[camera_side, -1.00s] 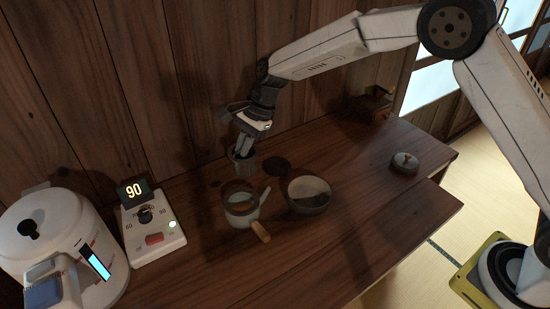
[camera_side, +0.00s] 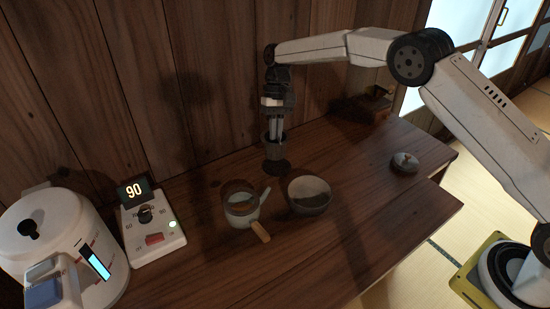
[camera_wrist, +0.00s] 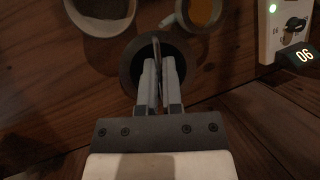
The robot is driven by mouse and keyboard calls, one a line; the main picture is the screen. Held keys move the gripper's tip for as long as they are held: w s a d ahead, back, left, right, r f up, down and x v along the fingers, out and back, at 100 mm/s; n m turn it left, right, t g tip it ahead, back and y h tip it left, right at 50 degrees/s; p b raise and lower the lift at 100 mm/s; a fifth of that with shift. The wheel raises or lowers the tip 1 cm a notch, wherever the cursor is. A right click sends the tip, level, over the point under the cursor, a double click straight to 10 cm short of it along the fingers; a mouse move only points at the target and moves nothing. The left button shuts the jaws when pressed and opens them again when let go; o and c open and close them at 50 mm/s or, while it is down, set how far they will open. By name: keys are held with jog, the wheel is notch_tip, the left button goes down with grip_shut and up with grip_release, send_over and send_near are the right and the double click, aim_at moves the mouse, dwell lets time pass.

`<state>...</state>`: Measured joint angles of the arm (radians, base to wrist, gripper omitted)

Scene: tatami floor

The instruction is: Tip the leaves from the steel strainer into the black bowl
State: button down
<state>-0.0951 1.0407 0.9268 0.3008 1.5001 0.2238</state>
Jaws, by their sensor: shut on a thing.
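My gripper (camera_side: 276,132) points straight down and is shut on the steel strainer (camera_side: 274,151), a small dark grey cup. It looks upright and held above or just behind a flat dark disc (camera_side: 277,168). In the wrist view the fingers (camera_wrist: 160,105) close on a thin upright part, with a dark round shape (camera_wrist: 133,68) around it. I cannot tell whether that is the strainer's rim or the disc. The leaves inside are not visible. The bowl (camera_side: 310,204) sits right of and in front of the strainer, dark grey outside and paler inside; it also shows in the wrist view (camera_wrist: 125,25).
A control box (camera_side: 153,232) reading 90 and a white kettle (camera_side: 50,235) are further left. A round lid (camera_side: 404,162) lies at right. A plank wall closes the back.

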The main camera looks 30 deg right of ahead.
jog(key=d+r+n+h, duration=0.1)
jog(key=d+n+h, duration=0.4)
jog(key=d+n, duration=0.8)
notch_tip(320, 180, down, 12)
jog(key=m, duration=0.1)
jog(key=shift+s+d+r+g, duration=0.15)
jog(key=shift+s+d+g, duration=0.05)
jog(key=shift+d+g, duration=0.2)
jog(key=shift+a+r, duration=0.1)
jog(key=shift+a, duration=0.05)
jog(key=s+a+r+m+t+h, duration=0.2)
jog(key=s+a+r+t+h, duration=0.1)
jog(key=s+a+t+h, duration=0.4)
jog(key=shift+m+h, duration=0.3)
dwell(1.0)
